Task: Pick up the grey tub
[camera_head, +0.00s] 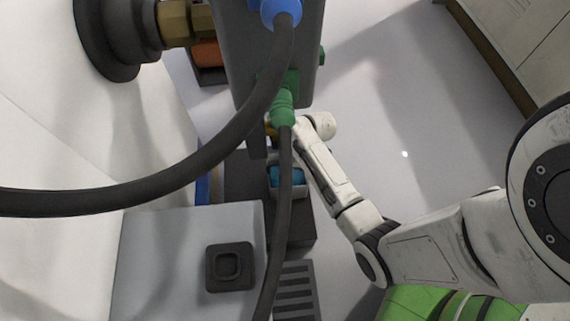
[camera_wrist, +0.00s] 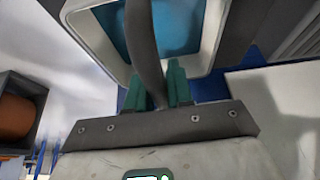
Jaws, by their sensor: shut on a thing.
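The grey tub (camera_wrist: 212,25) fills the top of the wrist view. It is pale grey with a blue inside, and its near rim is at my fingers. In the head view it appears small (camera_head: 287,189), over a dark surface and partly covered by a black hose. My gripper (camera_wrist: 157,76) has green fingers, shut on the tub's near rim. A dark curved band crosses the tub and runs down between the fingers, hiding part of the grip. In the head view my fingers are hidden behind the hoses and the hanging grey block.
Black hoses (camera_head: 284,185) and a hanging grey block (camera_head: 265,55) crowd the space beside my arm. An orange item (camera_wrist: 14,115) sits in a dark box at the left of the wrist view. A grey cabinet (camera_head: 165,270) stands at lower left. Pale floor (camera_head: 400,115) to the right is clear.

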